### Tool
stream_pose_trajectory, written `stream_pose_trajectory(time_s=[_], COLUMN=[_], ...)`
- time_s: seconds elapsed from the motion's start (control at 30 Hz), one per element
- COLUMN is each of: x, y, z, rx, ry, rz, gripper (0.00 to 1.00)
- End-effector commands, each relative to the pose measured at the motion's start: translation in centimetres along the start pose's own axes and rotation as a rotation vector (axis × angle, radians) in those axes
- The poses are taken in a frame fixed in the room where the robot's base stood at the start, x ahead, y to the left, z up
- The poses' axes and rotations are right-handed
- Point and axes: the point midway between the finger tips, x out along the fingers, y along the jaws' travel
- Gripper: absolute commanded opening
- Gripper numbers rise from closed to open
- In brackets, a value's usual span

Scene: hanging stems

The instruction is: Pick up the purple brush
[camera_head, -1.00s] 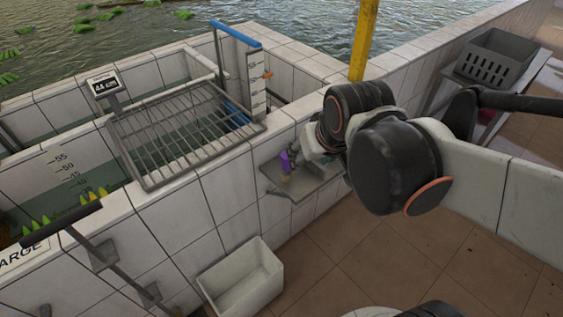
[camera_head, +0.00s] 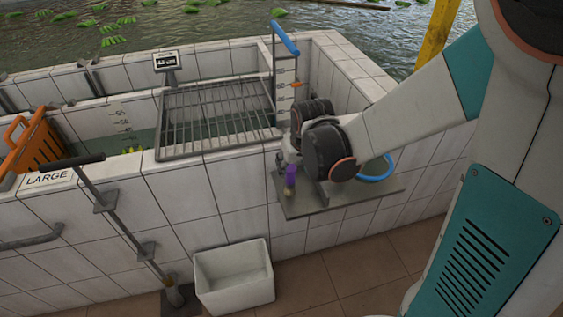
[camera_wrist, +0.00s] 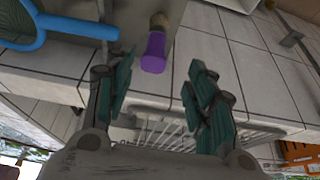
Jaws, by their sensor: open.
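The purple brush (camera_head: 290,176) has a purple handle and a tan end. It is at the left part of the grey shelf (camera_head: 330,198) on the tiled wall. In the wrist view the brush (camera_wrist: 154,52) shows beyond my fingertips, roughly between them, with its purple end towards me. My gripper (camera_wrist: 158,82) is open and its fingers stand apart, not touching the brush. In the head view my gripper (camera_head: 288,153) is just above the brush and partly hidden by my wrist. I cannot tell whether the brush stands or lies.
A blue hoop (camera_head: 378,170) with a net lies on the right of the shelf; the wrist view shows it too (camera_wrist: 38,38). A metal grate (camera_head: 212,118) covers the tank behind. A white bin (camera_head: 236,275) stands on the floor below. An orange crate (camera_head: 35,143) is at far left.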

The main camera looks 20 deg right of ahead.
Motion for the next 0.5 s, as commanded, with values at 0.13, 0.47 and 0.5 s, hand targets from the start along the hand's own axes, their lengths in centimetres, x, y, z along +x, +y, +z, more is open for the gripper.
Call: stream_pose_trajectory(time_s=[0.13, 0.47, 0.5], x=[3.0, 7.3, 7.4], y=[0.0, 0.1, 0.1], z=[0.1, 0.1, 0.0], rx=[0.0, 0.0, 0.0], ry=[0.0, 0.001, 0.001], rz=[0.0, 0.0, 0.0], gripper=[0.5, 0.5, 0.5])
